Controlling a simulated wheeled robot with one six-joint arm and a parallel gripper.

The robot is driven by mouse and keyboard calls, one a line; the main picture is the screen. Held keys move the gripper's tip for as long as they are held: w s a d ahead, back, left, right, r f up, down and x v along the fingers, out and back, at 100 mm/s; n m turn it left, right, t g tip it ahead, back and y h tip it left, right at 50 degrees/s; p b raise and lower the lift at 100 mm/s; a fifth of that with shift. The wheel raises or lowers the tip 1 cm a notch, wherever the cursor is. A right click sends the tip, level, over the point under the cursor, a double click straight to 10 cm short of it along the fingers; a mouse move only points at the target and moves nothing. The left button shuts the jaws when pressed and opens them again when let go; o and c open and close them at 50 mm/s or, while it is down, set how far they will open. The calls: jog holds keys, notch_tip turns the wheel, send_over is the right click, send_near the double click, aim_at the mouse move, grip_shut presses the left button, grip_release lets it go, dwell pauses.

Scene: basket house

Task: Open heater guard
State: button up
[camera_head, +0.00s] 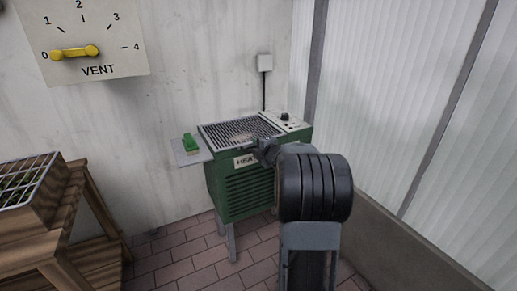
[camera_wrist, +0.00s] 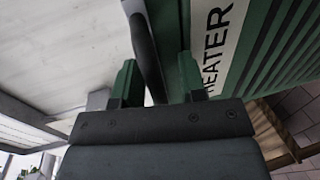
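The green heater (camera_head: 246,190) stands on legs against the back wall. Its guard (camera_head: 225,131), a slatted metal grille, lies flat across its top. My gripper (camera_head: 258,150) is at the heater's upper front edge, above its label, partly hidden by my arm. In the wrist view, my gripper's two green-tipped fingers (camera_wrist: 157,70) are apart. A dark curved bar (camera_wrist: 143,38), seemingly the guard's handle, runs into the space between them. A gap shows between the bar and the right finger. The heater's lettered front (camera_wrist: 218,45) is close beside the right finger.
A side shelf (camera_head: 187,158) with a green block (camera_head: 190,143) sits at the heater's left. A control panel (camera_head: 288,122) is at its right rear. A wooden stand (camera_head: 85,215) is at left. A VENT dial (camera_head: 80,50) hangs on the wall.

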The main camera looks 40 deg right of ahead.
jog(key=shift+f, duration=0.1)
jog(key=c, duration=0.7)
jog(key=shift+f, duration=0.1)
grip_shut()
jog(key=shift+r+p, duration=0.45)
jog(key=shift+p, duration=0.65)
jog(key=shift+r+g, duration=0.1)
jog(key=shift+g, duration=0.2)
